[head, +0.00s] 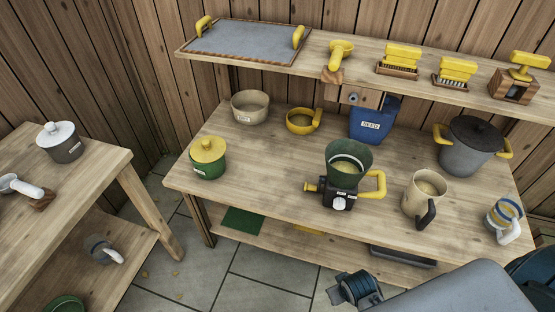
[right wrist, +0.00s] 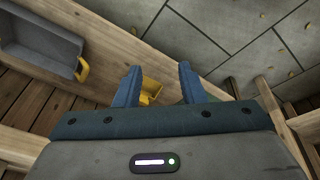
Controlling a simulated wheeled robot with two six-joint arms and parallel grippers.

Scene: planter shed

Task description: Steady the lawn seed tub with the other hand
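A green tub with a yellow lid (head: 208,158) stands upright at the left end of the bench (head: 270,170). It has a small white label that I cannot read. A blue container marked SEED (head: 372,120) stands at the back of the bench. I cannot tell for sure which of them is the lawn seed tub. My right gripper (head: 355,289) is low in front of the bench, apart from both. In the right wrist view its two blue fingers (right wrist: 159,78) are spread with nothing held between them. My left gripper is not in view.
A green-hoppered machine (head: 348,165), a beige jug (head: 424,198) and a grey lidded pot (head: 470,145) occupy the bench's middle and right. A shelf (head: 310,58) overhangs the back. A side table (head: 85,165) holds a white-lidded tub (head: 60,142). Bare wood surrounds the green tub's front.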

